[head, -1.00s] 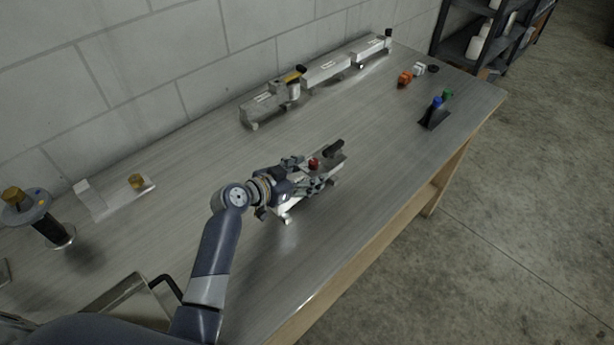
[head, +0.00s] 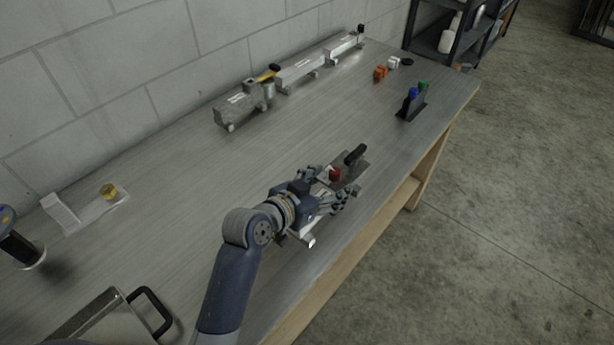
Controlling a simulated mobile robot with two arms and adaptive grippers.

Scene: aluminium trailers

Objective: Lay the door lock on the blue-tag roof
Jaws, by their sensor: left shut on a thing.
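My left gripper (head: 340,192) is shut on a long metal piece (head: 352,182) with a red knob (head: 334,174) and a black grip (head: 355,155). Its pale end (head: 308,241) shows below the gripper. The fingers hide its middle, and I cannot tell whether it is the door lock or how high it is above the bench. A row of aluminium trailer bodies (head: 238,108) stands along the wall. I can make out no blue tag on them. A blue cap (head: 413,92) shows in a black stand at the right. My right gripper is not in view.
A metal plate (head: 90,211) with a gold knob lies at the left. A dark post (head: 22,250) stands at the left edge. A metal box with a black handle (head: 152,310) is at the front. Small orange and white parts (head: 380,72) lie far back. The bench middle (head: 190,180) is clear.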

